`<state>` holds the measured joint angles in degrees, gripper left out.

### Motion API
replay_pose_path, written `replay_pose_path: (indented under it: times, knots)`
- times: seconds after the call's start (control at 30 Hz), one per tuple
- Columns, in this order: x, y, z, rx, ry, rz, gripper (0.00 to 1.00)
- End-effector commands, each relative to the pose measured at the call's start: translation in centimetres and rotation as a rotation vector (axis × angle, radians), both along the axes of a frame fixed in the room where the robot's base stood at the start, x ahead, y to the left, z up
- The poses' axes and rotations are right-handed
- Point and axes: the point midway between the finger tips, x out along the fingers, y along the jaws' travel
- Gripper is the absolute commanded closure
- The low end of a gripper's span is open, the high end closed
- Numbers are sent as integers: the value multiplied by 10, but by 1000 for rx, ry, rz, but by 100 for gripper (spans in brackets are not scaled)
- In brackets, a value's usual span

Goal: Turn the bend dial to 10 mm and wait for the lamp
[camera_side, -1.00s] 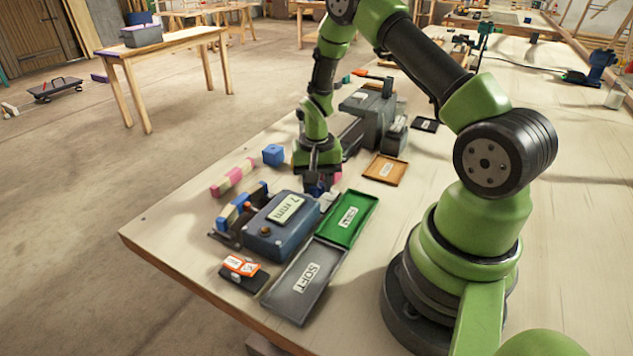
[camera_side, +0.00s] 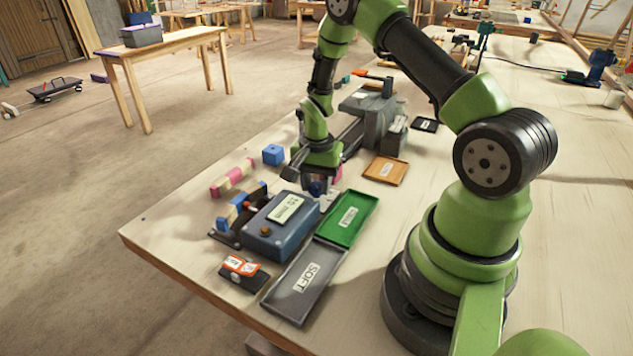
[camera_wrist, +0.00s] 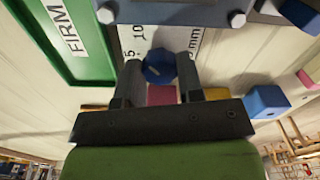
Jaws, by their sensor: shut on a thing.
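The blue-grey bend tester (camera_side: 283,241) stands near the table's front corner, its display (camera_side: 285,208) reading 10 mm. A small amber lamp (camera_side: 265,231) sits on its top; I cannot tell whether it is lit. My gripper (camera_side: 317,188) is at the tester's far end, pointing down. In the wrist view my gripper (camera_wrist: 159,66) has its two fingers on either side of the dark blue dial (camera_wrist: 158,68), shut on it. A white scale (camera_wrist: 165,40) with 5 and 10 marks lies behind the dial. A blue and cream lath (camera_side: 240,207) lies across the tester's black side fixture.
A green FIRM tray (camera_side: 352,220) and a grey SOFT tray (camera_side: 305,284) lie right of the tester. A pink and cream lath (camera_side: 232,177), a blue block (camera_side: 273,154) and an orange-labelled black item (camera_side: 243,270) are close by. An orange tray (camera_side: 386,170) lies farther back.

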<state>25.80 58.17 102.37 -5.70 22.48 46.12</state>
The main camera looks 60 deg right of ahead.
Motion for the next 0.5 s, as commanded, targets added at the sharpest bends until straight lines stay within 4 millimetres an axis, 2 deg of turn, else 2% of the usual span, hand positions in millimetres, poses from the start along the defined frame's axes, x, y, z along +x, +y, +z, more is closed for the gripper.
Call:
replay_pose_path:
  times: [0.17, 0.2, 0.3, 0.5]
  knots:
    - [-1, 1, 0, 4, 6, -1, 89]
    - [-1, 1, 0, 4, 6, -1, 63]
    - [-1, 1, 0, 3, 5, 0, 40]
    - [0, 1, 0, 2, 2, 1, 40]
